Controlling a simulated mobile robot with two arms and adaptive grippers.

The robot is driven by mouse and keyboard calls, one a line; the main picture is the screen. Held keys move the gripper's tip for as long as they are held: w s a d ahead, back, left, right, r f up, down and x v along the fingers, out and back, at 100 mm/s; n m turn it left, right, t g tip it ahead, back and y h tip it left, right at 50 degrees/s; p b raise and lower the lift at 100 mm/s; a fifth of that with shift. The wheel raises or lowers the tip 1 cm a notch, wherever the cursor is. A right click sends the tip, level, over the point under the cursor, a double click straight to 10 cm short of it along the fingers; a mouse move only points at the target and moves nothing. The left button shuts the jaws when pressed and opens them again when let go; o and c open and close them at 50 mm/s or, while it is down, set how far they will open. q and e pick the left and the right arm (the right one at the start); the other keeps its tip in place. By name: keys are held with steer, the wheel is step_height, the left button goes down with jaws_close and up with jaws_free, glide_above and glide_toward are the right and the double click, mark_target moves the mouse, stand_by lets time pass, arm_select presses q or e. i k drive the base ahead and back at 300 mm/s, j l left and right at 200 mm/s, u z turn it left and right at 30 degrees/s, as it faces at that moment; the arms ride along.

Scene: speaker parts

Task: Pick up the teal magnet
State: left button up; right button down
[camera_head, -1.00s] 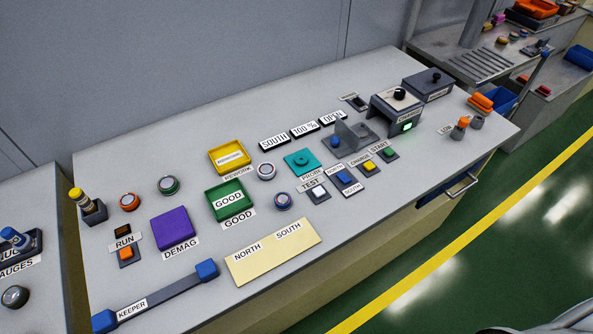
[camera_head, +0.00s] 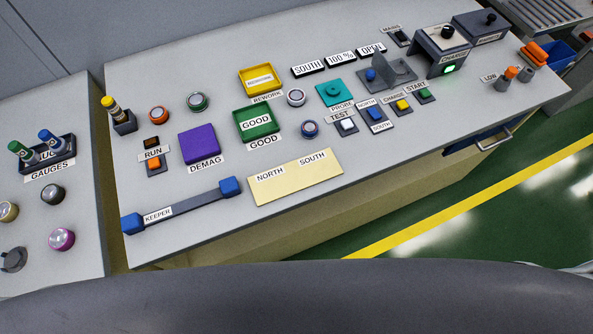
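A round silver-topped magnet with a green-teal rim (camera_head: 197,101) lies on the grey bench, left of the yellow REWORK tray (camera_head: 262,80) and above the purple DEMAG pad (camera_head: 199,144). It looks the closest to a teal magnet. Similar round magnets are on the bench: one with an orange-red rim (camera_head: 159,115), one pale with a purplish rim (camera_head: 296,97), and one blue (camera_head: 309,129). A square teal block (camera_head: 334,93) sits above the PROBE label. Neither of my grippers is in view.
A green GOOD tray (camera_head: 257,123), a cream NORTH/SOUTH plate (camera_head: 295,177) and a blue-ended keeper bar (camera_head: 181,205) lie along the bench front. A side table (camera_head: 35,225) at left holds gauges and several round parts. A gap separates the tables.

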mark_target(332, 90)
steer(key=l+u, duration=0.4)
steer(key=l, duration=0.15)
steer(key=l+u, duration=0.35)
steer(key=l, duration=0.15)
steer(key=k+l+u, duration=0.15)
steer(key=l+u, duration=0.25)
steer(key=l, duration=0.1)
